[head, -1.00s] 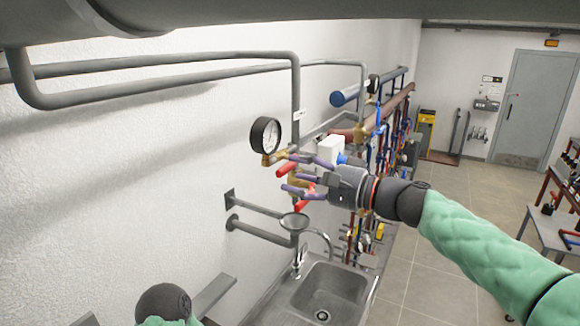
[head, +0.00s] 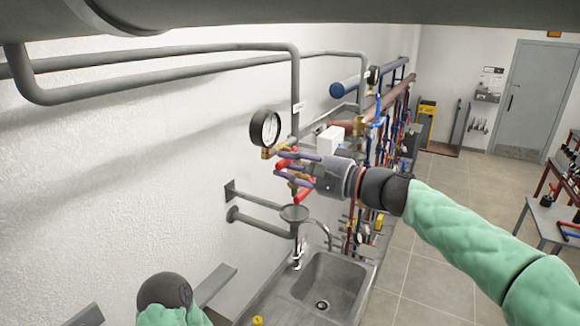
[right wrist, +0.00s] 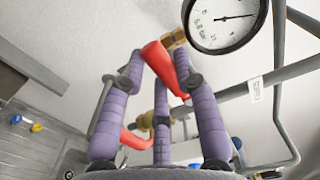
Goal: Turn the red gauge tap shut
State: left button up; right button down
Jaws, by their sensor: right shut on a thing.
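The red gauge tap's handle (head: 284,163) sits on brass fittings just below the round white-faced gauge (head: 265,128). In the right wrist view the red handle (right wrist: 160,62) slants between my purple fingers, with the gauge (right wrist: 224,18) above right. My right gripper (head: 279,165) comes from the right and is shut on this handle; the fingers partly hide it. They also show in the right wrist view (right wrist: 164,72). A second red handle (head: 304,196) lies lower, beside the fingers; it also shows in the right wrist view (right wrist: 133,141). My left gripper is out of view.
A white box (head: 329,140) stands just behind my right gripper. Grey pipes (head: 296,80) run down the wall to the fittings. A funnel (head: 294,213) and a sink (head: 332,281) are below. Blue and red pipework lies beyond.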

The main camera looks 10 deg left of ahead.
jog(key=shift+w+d+f+n+b, duration=0.1)
jog(key=shift+w+f+n+b, duration=0.35)
jog(key=shift+n+b, duration=1.25)
jog(key=shift+d+f+n+b, duration=0.1)
jog(key=shift+f+n+b, duration=0.65)
jog(key=shift+b, duration=2)
jog(key=shift+w+d+f+n+b, duration=0.2)
jog(key=shift+f+n+b, duration=0.65)
jog(key=shift+b, duration=1.35)
jog(key=shift+a+r+n, duration=0.15)
jog(key=shift+r+n, duration=0.05)
jog(key=shift+n, duration=0.1)
jog(key=c, duration=0.9)
grip_release()
jog(key=shift+r, duration=0.1)
jog(key=v, duration=1.2)
